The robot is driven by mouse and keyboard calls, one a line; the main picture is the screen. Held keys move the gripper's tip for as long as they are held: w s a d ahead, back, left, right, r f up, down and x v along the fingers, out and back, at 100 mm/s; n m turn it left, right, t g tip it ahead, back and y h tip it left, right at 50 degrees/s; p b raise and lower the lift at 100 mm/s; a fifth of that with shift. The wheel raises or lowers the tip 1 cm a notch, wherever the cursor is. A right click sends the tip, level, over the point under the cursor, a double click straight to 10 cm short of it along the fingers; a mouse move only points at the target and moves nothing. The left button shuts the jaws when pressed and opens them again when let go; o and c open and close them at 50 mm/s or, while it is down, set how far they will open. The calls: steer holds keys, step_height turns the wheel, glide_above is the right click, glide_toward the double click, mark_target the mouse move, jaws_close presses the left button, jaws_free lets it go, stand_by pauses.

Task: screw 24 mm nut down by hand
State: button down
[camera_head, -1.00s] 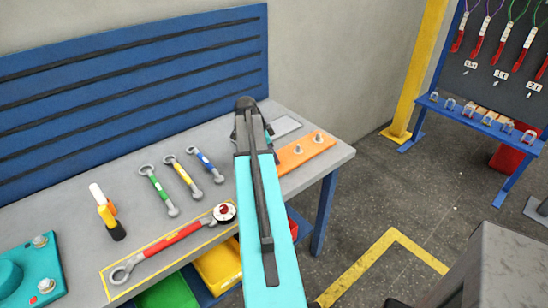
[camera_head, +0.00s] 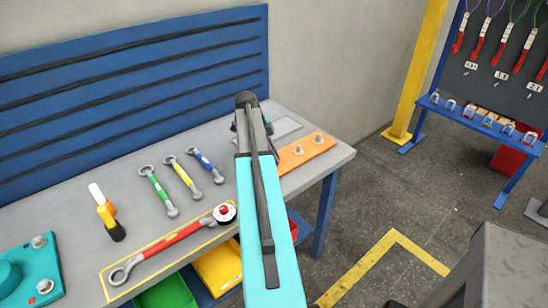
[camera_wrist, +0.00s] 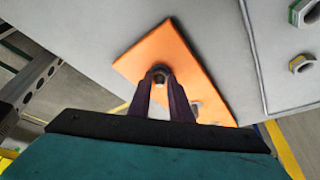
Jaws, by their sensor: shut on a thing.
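In the wrist view, the two dark fingers of my gripper (camera_wrist: 161,77) are closed around a grey nut (camera_wrist: 160,80) on an orange plate (camera_wrist: 152,45). Only the nut's upper part shows between the fingertips, and how far down its thread it sits cannot be told. A second grey fastener (camera_wrist: 197,106) on the plate is partly behind the right finger. My arm hides the gripped nut there.
On the bench (camera_head: 139,169), several combination wrenches (camera_head: 182,177) and a red torque wrench (camera_head: 175,239) lie left of my arm.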

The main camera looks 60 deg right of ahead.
steer(key=c, duration=1.5)
jaws_free()
steer(key=shift+c, duration=0.2)
steer(key=b+v, duration=0.3)
steer(key=v, duration=1)
steer(key=shift+r, duration=0.4)
steer(key=shift+r, duration=0.1)
